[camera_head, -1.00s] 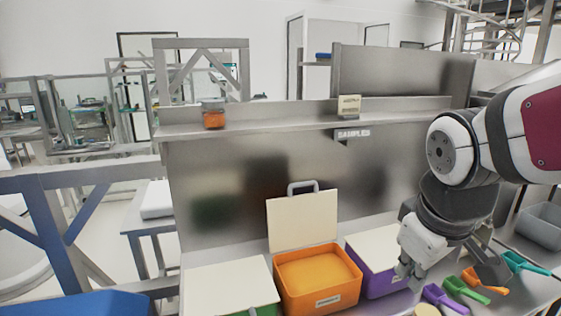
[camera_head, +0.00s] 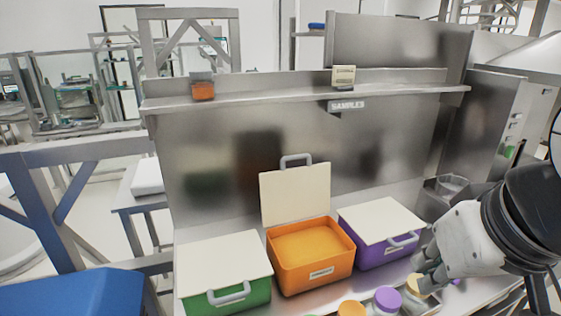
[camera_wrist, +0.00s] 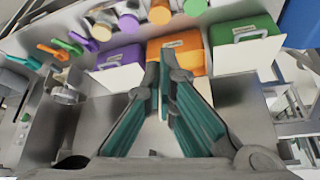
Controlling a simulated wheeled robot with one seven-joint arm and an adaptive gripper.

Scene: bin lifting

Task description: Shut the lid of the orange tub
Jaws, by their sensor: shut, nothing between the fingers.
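The orange tub (camera_head: 318,276) stands on the bench between the green and purple tubs, label facing front. Its cream lid (camera_head: 297,197) stands upright at the tub's back edge, with a grey handle (camera_head: 296,158) on top. My gripper (camera_head: 418,270) is at the right, in front of the purple tub, apart from the orange tub and its lid. Its fingers are shut and empty; in the wrist view my gripper (camera_wrist: 165,72) points toward the orange tub (camera_wrist: 190,57), partly covering it. The lid is mostly hidden behind the fingers there.
The green tub (camera_head: 240,293) on the left and the purple tub (camera_head: 385,252) on the right have their lids down. Several jars, one with a purple lid (camera_head: 387,299), stand in front. A shelf (camera_head: 250,100) runs above the tubs at the back.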

